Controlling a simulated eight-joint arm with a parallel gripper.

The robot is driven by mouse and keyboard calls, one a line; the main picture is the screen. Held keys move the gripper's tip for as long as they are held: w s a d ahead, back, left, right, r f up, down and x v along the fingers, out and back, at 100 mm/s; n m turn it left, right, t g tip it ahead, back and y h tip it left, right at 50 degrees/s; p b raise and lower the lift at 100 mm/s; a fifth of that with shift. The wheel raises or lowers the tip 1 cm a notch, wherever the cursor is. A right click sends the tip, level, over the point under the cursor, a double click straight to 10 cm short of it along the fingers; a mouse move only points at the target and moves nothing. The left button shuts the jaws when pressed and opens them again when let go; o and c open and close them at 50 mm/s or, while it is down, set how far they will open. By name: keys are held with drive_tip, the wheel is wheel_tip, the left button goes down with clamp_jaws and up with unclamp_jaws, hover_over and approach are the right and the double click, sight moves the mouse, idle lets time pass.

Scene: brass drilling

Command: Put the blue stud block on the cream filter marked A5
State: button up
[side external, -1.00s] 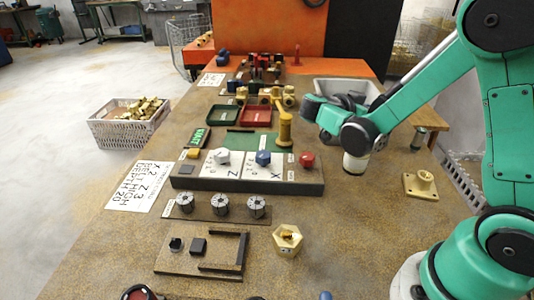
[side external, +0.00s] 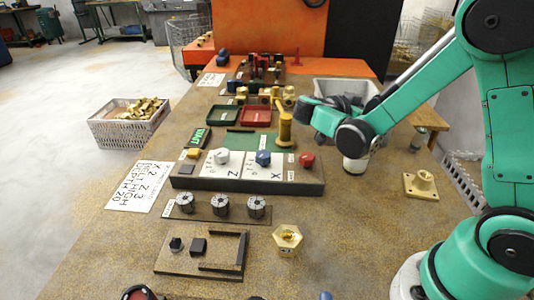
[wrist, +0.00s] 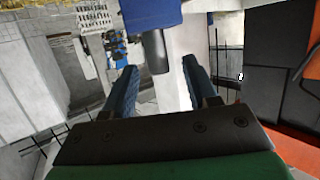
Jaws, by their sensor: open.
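My gripper (wrist: 158,85) is open in the wrist view, with blue fingers apart and nothing held between them. It faces out into the room, away from the bench top. In the side view the end of my arm is raised above the right part of the bench, and its fingers cannot be made out. I cannot identify the blue stud block for certain; a small blue object (side external: 222,57) sits at the bench's far end, and another blue bit (side external: 325,296) is cut off at the bottom edge. No cream filter with a readable A5 mark can be picked out.
A control panel (side external: 310,187) with white, blue and red knobs stands mid-bench. Green (side external: 222,115) and red (side external: 256,115) trays lie behind it, near a yellow upright post (side external: 285,128). A brass hex part (side external: 288,240) and brass flange (side external: 421,184) sit nearer.

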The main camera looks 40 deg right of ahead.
drive_tip(key=s+a+n+t+y, duration=0.2)
drive_tip(key=a+n+t+y, duration=0.7)
drive_tip(key=a+n+y, duration=0.5)
drive_tip(key=a+n, duration=0.2)
drive_tip(key=n, duration=0.3)
drive_tip(key=shift+a+r+n, duration=0.2)
drive_tip(key=shift+r+n, duration=0.2)
